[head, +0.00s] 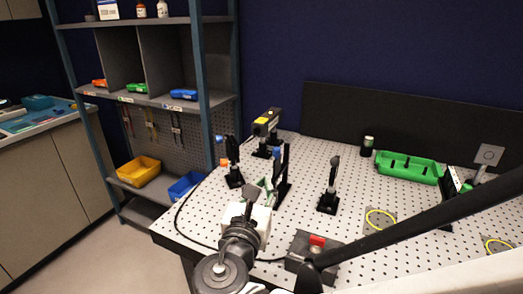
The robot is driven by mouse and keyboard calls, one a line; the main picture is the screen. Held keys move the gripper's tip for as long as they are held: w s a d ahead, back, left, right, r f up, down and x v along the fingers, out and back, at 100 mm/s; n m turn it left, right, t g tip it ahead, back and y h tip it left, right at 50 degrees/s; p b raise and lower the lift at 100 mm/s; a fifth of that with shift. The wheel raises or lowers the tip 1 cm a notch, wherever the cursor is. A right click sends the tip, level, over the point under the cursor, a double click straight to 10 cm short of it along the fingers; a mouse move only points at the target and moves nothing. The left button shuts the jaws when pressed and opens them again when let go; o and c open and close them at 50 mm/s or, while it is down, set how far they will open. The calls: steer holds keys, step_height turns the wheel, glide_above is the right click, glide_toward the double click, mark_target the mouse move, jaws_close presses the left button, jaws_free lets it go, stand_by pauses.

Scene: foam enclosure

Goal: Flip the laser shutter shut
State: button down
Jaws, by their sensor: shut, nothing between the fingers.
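The laser (266,122) is a black box with a yellow label, on a black post at the back left of the perforated table. Just in front of it are dark upright mounts, one with a blue part (276,152) near its top. I cannot make out which part is the shutter flap, or its position. My gripper (267,186) is shut and empty, in front of these mounts and close to the foremost one. Whether it touches is not clear. My wrist hides the table below it.
A mount with a blue knob and orange piece (223,162) stands left of my gripper; another post mount (329,188) stands right. A box with a red button (317,241) is near the front. A green tray (408,168) lies at the back right. A shelf rack (203,80) stands left.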

mark_target(274, 153)
steer(key=b+x, duration=0.1)
steer(key=x, duration=1)
steer(key=shift+w, duration=0.3)
steer(key=shift+w, duration=0.15)
